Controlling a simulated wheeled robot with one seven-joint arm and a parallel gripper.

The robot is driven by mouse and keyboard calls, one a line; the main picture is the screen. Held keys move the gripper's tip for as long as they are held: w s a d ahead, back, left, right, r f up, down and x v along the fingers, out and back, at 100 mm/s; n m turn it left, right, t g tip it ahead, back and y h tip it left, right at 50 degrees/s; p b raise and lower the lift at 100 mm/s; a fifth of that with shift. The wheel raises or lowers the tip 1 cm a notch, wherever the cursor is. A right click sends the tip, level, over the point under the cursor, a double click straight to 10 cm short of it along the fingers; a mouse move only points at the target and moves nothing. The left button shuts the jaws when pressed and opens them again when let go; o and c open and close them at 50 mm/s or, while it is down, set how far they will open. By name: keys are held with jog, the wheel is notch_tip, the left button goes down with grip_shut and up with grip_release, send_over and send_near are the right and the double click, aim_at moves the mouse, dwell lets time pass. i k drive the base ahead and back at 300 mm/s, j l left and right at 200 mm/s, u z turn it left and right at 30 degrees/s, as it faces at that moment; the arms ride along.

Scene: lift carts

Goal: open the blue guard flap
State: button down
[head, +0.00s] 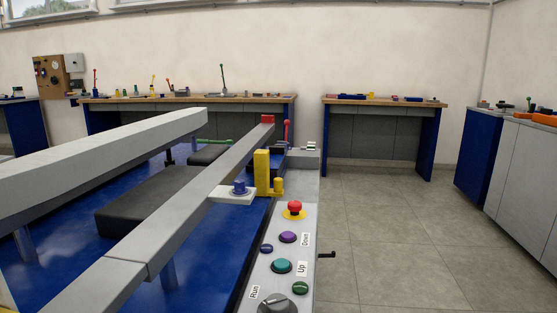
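I cannot make out a clear blue guard flap in the head view. Blue parts near the control panel (262,283) are a blue cylinder (239,187) on a pale plate and a small dark blue button or cap (266,248). I cannot tell whether either belongs to a flap. The panel also carries a red mushroom button (295,208) on a yellow base, a purple button (288,237) by "Down", a teal button (281,266) by "Up", a green button (300,288) and a grey knob (277,304) by "Run". My gripper is not in view.
Two long grey beams (190,200) run over the cart's blue deck (60,250). A yellow bracket (262,172) stands at the panel's far end. Workbenches line the back wall (385,101) and right side (520,165). The tiled floor (390,240) right of the panel is clear.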

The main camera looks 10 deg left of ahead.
aim_at(277, 153)
jog(key=l, duration=0.35)
jog(key=i+l, duration=0.85)
